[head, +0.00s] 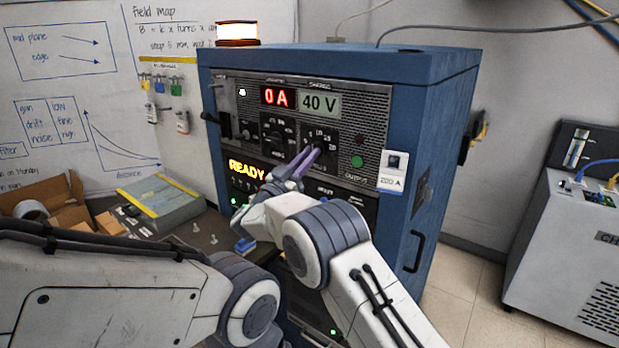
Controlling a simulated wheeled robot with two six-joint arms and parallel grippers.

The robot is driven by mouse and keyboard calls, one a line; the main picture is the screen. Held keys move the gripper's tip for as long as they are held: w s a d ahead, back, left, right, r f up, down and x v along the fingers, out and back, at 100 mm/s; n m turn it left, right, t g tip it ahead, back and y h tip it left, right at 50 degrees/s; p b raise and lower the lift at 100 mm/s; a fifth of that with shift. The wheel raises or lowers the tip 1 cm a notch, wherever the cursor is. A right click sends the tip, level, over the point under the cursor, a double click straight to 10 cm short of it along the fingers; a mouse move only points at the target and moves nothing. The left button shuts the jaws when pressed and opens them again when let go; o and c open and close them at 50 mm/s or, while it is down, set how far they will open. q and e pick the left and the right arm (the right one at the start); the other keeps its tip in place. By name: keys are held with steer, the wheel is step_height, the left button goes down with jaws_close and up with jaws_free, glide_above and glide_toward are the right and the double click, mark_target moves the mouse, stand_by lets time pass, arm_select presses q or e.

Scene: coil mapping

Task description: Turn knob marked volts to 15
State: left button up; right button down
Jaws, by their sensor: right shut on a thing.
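The blue power supply cabinet (440,130) has a grey front panel with two dial knobs. The right dial knob (321,137) sits below the display reading 40 V (319,104). Small pale scale marks surround it, too small to read surely. My right gripper (313,153) is shut on this knob from the lower left, and its purplish fingers hide part of the dial. The left dial (278,135) is below the red 0 A display (277,97) and is untouched. My left arm reaches in from the left, low in the picture; its gripper fingers cannot be made out.
An orange READY sign (246,170) glows low on the panel. A green button (357,161) is right of the held knob. A grey-green box (160,203) and a cardboard box (50,195) sit on the bench at left. A grey chiller unit (570,240) stands at right.

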arm_select(q)
steer(key=shift+f+b, duration=1.65)
steer(key=shift+f, duration=0.65)
arm_select(e)
steer(key=shift+a+f+m+g+h, duration=0.1)
steer(key=shift+m+g+h, duration=0.45)
steer(key=shift+m, duration=1.05)
steer(key=shift+d+r+m+g+h, duration=0.1)
steer(key=shift+m+g+h, duration=0.45)
steer(key=shift+m, duration=1.05)
steer(key=shift+a+f+m+g+h, duration=0.1)
steer(key=shift+m+g+h, duration=0.2)
steer(key=shift+m+g, duration=0.9)
steer(key=shift+m, duration=0.6)
steer(key=c, duration=0.9)
jaws_free()
steer(key=shift+o, duration=0.2)
